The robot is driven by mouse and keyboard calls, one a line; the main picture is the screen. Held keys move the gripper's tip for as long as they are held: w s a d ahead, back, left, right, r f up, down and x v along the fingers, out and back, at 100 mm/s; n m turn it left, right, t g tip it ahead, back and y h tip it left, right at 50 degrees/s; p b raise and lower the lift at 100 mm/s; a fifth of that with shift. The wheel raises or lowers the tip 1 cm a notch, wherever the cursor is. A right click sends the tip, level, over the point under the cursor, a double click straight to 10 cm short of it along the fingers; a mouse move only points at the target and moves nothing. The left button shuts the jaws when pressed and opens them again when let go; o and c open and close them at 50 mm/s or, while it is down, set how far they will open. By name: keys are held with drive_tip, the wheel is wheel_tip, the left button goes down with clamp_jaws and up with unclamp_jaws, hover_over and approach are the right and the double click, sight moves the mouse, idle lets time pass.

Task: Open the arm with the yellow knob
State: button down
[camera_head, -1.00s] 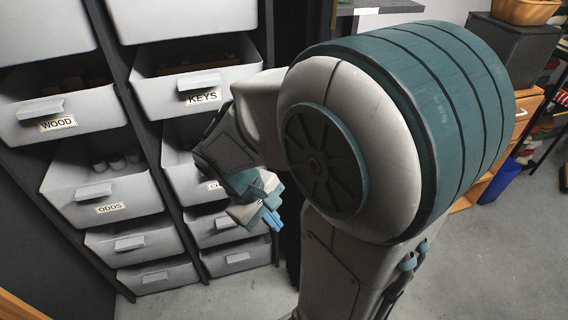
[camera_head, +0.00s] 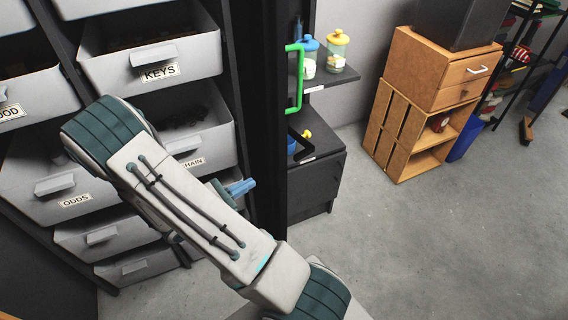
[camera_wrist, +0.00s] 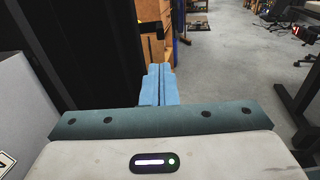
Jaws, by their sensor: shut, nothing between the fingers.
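A small yellow knob-like thing (camera_head: 307,133) shows by a dark angled bar (camera_head: 300,147) at the black cabinet; what it is fixed to is hard to tell. A jar with a yellow, knobbed lid (camera_head: 338,52) stands on the shelf above. No arm with a yellow knob can be made out for certain. My gripper (camera_head: 243,187) is to the left of the small yellow thing, in front of the drawers, apart from it. Its blue fingers, also in the wrist view (camera_wrist: 158,84), are together and empty. My arm hides part of the drawers.
A tall dark panel (camera_head: 268,110) with a green handle (camera_head: 294,78) stands right of my gripper. A blue-lidded jar (camera_head: 309,58) is on the shelf. Grey drawers (camera_head: 150,55) fill the left. Wooden crates (camera_head: 412,130) stand at right; the floor (camera_head: 440,235) before them is clear.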

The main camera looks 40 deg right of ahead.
drive_tip(key=d+p, duration=0.2)
drive_tip(key=d, duration=1.2)
drive_tip(key=shift+w+f+p, duration=0.2)
drive_tip(key=shift+w+p, duration=0.05)
drive_tip(key=shift+p, duration=0.05)
